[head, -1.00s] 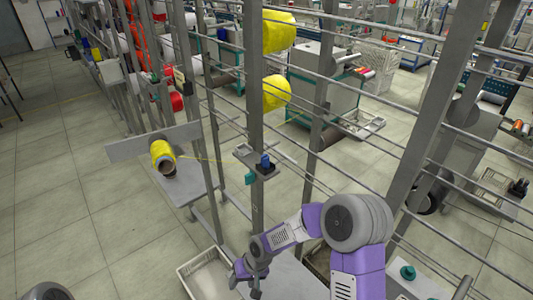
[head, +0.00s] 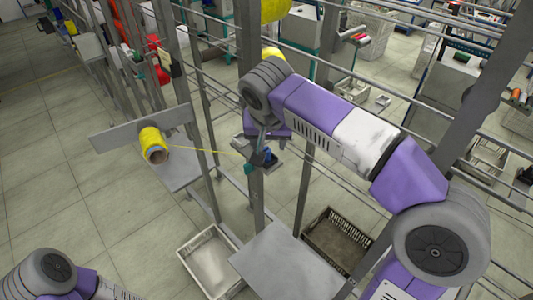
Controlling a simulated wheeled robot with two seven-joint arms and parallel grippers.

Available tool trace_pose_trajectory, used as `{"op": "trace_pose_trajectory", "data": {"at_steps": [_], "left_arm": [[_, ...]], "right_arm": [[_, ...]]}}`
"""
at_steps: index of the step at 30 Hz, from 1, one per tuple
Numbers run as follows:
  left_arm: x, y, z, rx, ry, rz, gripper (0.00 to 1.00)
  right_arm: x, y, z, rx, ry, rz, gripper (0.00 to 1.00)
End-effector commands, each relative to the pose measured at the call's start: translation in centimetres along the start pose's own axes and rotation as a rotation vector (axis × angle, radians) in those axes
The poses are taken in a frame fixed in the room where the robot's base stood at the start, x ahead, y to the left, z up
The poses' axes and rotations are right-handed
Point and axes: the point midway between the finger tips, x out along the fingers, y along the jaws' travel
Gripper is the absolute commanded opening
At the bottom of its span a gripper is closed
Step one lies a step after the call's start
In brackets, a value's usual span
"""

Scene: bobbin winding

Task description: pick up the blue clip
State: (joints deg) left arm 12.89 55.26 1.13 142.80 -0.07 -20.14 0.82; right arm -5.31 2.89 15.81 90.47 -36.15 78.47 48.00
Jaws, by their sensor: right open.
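The small blue clip (head: 268,155) sits on a little grey bracket (head: 279,164) on the upright post of the metal rack. My right arm reaches across from the right, and its wrist bends down over the bracket. My right gripper (head: 260,157) is open, close beside the blue clip on its left; whether it touches the clip is too small to tell. The wrist and fingers partly cover the bracket. My left arm shows at the bottom left, but its gripper is out of the picture.
A teal piece (head: 248,170) hangs below the bracket. A yellow thread (head: 205,149) runs to it from a yellow bobbin (head: 153,146) at the left. Horizontal rack bars surround my right arm. A white tray (head: 208,262), a dark crate (head: 338,236) and a grey plate (head: 285,268) lie below.

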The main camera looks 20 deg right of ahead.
Motion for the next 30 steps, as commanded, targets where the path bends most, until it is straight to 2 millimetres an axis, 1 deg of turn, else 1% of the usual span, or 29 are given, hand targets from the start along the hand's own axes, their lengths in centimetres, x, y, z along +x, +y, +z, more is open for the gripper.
{"op": "trace_pose_trajectory", "data": {"at_steps": [1, 3, 7, 10, 16, 17, 27, 28, 30], "left_arm": [[0.2, -0.1, -0.1, 0.0, 0.001, 0.0, 0.43], [0.3, -0.1, -0.1, 0.0, 0.002, 0.0, 0.43], [0.5, -0.2, -0.1, 0.0, 0.003, 0.0, 0.43], [0.6, -0.2, -0.1, 0.0, 0.002, 0.0, 0.43], [0.5, -0.2, -0.1, 0.0, 0.002, 0.0, 0.43], [0.5, -0.2, -0.1, 0.0, 0.002, 0.0, 0.43], [0.5, -0.2, -0.1, 0.0, 0.002, 0.0, 0.43], [0.5, -0.2, -0.1, 0.0, 0.002, 0.0, 0.43], [0.5, -0.2, -0.1, 0.0, 0.002, 0.0, 0.43]], "right_arm": [[1.1, 0.0, 0.1, -0.001, -0.006, 0.005, 0.55], [2.2, -0.1, 0.2, -0.001, -0.007, 0.005, 0.55], [3.9, -0.1, 0.1, 0.001, -0.005, 0.003, 0.55], [4.5, -0.2, 0.1, 0.0, -0.005, 0.002, 0.55], [4.5, -0.2, 0.1, -0.001, -0.004, 0.001, 0.55], [4.5, -0.2, 0.1, -0.001, -0.004, 0.001, 0.54], [4.5, -0.2, 0.1, -0.001, -0.004, 0.001, 0.02], [4.5, -0.2, 0.1, -0.001, -0.004, 0.001, 0.0], [4.5, -0.2, 0.1, -0.001, -0.004, 0.001, 0.0]]}}
